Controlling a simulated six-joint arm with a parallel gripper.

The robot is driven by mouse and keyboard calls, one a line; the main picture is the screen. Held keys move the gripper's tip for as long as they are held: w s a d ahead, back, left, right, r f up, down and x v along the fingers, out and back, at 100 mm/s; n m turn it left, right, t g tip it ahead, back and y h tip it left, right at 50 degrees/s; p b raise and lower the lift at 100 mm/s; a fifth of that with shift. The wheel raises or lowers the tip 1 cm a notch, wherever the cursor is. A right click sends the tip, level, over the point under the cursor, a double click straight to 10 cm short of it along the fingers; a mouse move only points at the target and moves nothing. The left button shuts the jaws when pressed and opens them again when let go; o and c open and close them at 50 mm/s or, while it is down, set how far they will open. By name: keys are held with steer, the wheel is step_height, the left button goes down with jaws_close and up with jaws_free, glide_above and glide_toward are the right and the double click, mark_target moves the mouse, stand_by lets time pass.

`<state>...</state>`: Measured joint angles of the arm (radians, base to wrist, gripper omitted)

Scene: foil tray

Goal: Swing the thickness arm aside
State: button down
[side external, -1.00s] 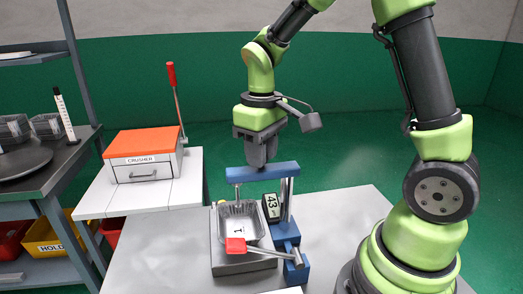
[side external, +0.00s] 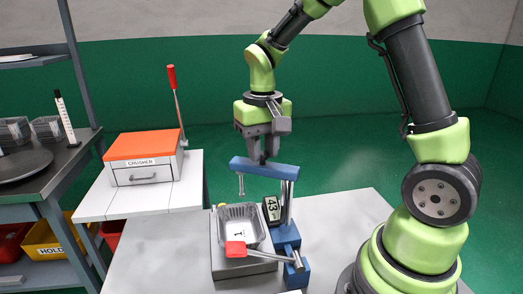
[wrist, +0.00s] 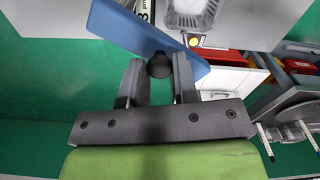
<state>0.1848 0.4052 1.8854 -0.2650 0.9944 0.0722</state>
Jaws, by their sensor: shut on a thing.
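The blue thickness arm (side external: 264,168) sits on top of a post above the blue stand (side external: 287,237), with a thin metal probe (side external: 241,185) hanging from its left end. In the wrist view the blue arm (wrist: 205,72) runs diagonally past the fingers. A dark round knob (wrist: 160,66) on it lies between the two fingertips. My gripper (side external: 263,158) points down, shut on this knob; the fingers also show in the wrist view (wrist: 159,78). The foil tray (side external: 240,222) sits on the grey block (side external: 243,265); the probe hangs by its far edge.
A lever with a red pad (side external: 236,249) crosses the tray's front. A display reading 43 (side external: 272,209) stands right of the tray. The orange-lidded crusher (side external: 143,158) stands on the white table at left. Shelves with trays are farther left.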

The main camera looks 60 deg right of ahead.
steer(key=shift+s+d+m, duration=0.1)
steer(key=shift+d+m, duration=0.6)
steer(key=shift+m, duration=0.95)
steer(key=shift+s+d+m, duration=0.15)
steer(key=shift+d+m, duration=0.6)
steer(key=shift+m, duration=0.95)
steer(key=shift+s+d+m, duration=0.1)
steer(key=shift+d+m, duration=0.6)
steer(key=shift+m, duration=0.95)
steer(key=c, duration=0.9)
jaws_free()
step_height(320, 180, up, 10)
